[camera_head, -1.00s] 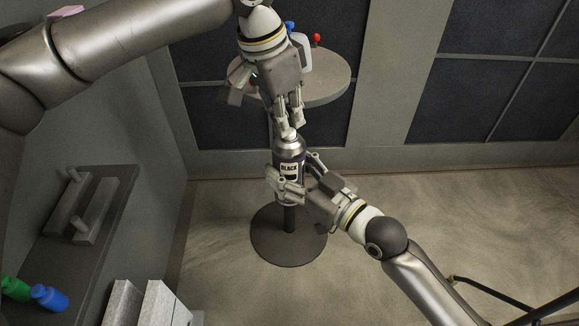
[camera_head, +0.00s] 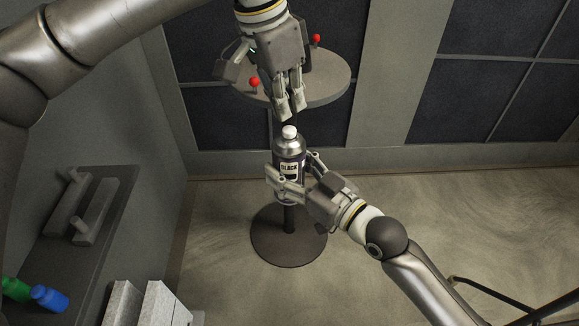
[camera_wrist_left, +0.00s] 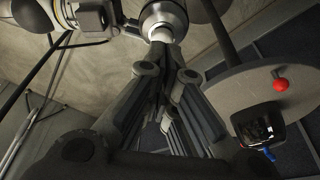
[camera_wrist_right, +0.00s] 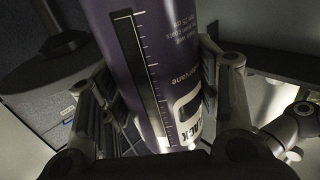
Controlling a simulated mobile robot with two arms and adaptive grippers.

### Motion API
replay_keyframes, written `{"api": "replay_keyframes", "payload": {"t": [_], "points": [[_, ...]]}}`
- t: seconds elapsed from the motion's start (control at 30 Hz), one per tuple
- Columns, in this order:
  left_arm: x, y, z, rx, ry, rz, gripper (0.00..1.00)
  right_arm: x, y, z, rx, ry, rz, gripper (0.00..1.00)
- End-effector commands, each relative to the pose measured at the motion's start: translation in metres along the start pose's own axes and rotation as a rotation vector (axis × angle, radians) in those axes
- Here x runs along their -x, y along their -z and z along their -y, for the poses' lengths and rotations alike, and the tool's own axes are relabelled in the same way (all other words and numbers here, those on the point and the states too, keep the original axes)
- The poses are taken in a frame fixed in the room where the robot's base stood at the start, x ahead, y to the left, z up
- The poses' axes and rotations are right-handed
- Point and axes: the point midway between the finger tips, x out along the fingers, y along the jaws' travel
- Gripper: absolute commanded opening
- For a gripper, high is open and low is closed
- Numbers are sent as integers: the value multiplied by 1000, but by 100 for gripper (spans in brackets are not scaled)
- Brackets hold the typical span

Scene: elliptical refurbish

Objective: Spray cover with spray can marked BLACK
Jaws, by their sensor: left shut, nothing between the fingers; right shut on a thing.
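The spray can (camera_head: 289,168) has a dark body with a label reading BLACK, a silver shoulder and a white top (camera_head: 289,132). It stands upright in my right gripper (camera_head: 292,182), which is shut around its body. In the right wrist view the purple can (camera_wrist_right: 150,60) fills the space between the fingers. My left gripper (camera_head: 290,115) is shut and empty just above the can's top, with a small gap. In the left wrist view the white top (camera_wrist_left: 160,34) lies beyond the closed fingers (camera_wrist_left: 165,80). I cannot make out the cover for certain.
A round table (camera_head: 325,90) on a pedestal base (camera_head: 285,250) stands behind, with red balls (camera_head: 254,82) and a black object (camera_wrist_left: 262,125) on it. A side bench (camera_head: 100,180) holds grey blocks, a green bottle (camera_head: 15,288) and a blue bottle (camera_head: 49,298).

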Motion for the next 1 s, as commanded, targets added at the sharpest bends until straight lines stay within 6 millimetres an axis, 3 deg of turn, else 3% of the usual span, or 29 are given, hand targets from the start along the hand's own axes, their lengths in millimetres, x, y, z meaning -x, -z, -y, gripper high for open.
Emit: {"api": "replay_keyframes", "payload": {"t": [0.57, 1.0], "points": [[16, 3, 0, 1, 0, -3, 0, 0, 0, 0, 0, 0, 0, 28], [99, 3, 0, 1, 0, -3, 0, 0, 0, 0, 0, 0, 0, 28]]}}
